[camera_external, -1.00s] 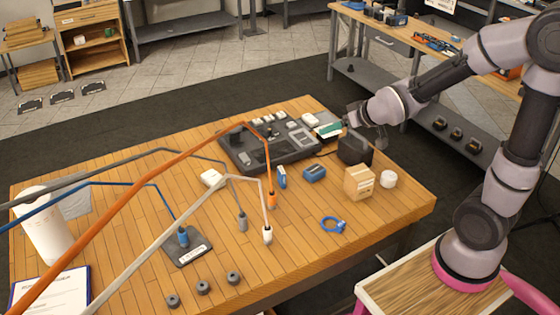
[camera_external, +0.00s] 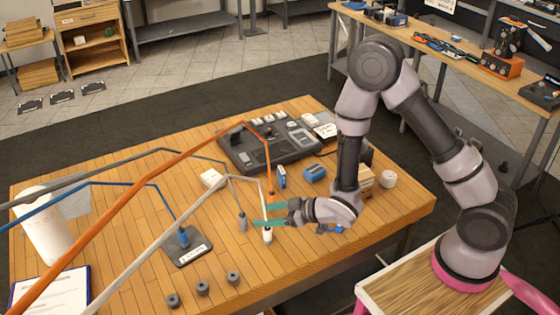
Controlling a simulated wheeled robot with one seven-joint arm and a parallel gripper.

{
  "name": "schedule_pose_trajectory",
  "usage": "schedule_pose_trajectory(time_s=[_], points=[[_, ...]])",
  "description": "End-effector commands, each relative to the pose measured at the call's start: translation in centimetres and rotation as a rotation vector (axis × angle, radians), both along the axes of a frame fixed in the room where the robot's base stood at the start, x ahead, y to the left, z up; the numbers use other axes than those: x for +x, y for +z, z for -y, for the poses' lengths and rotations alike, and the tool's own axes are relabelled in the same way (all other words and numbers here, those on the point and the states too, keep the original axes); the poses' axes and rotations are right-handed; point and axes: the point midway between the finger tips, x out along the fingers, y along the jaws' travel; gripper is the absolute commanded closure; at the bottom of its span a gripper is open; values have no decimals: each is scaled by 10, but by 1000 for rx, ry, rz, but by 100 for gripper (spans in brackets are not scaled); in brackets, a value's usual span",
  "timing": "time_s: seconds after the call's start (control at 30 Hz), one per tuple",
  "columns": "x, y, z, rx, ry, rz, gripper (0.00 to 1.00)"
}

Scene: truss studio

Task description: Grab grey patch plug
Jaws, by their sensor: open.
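The grey patch plug (camera_external: 242,221) stands upright on the wooden table, at the end of a grey cable (camera_external: 232,190). My gripper (camera_external: 262,214) is open, low over the table and just right of the grey plug. Its teal fingers point left towards the plug. From this view I cannot tell whether they touch it; no plug is clearly between them. The white plug (camera_external: 267,237) stands just below the lower finger.
A blue plug (camera_external: 183,236) stands on a dark labelled pad (camera_external: 190,255). A black console (camera_external: 262,152), a blue box (camera_external: 314,173) and a white box (camera_external: 211,178) lie further back. Several dark rings (camera_external: 203,288) lie at the front. Orange, blue and pale cables cross overhead on the left.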

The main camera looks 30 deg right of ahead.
Motion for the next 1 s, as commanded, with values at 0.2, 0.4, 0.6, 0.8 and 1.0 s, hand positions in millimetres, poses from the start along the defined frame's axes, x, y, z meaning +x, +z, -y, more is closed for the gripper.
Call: schedule_pose_trajectory(time_s=[0.2, 0.4, 0.6, 0.8, 1.0], points=[[20, -12, -19, 0, -1, -1, 32], [32, -21, -28, -2, -1, -1, 32], [51, -34, -46, 0, -1, 0, 32], [58, -38, -52, -1, -2, -2, 32], [58, -38, -52, 0, -1, -1, 52]])
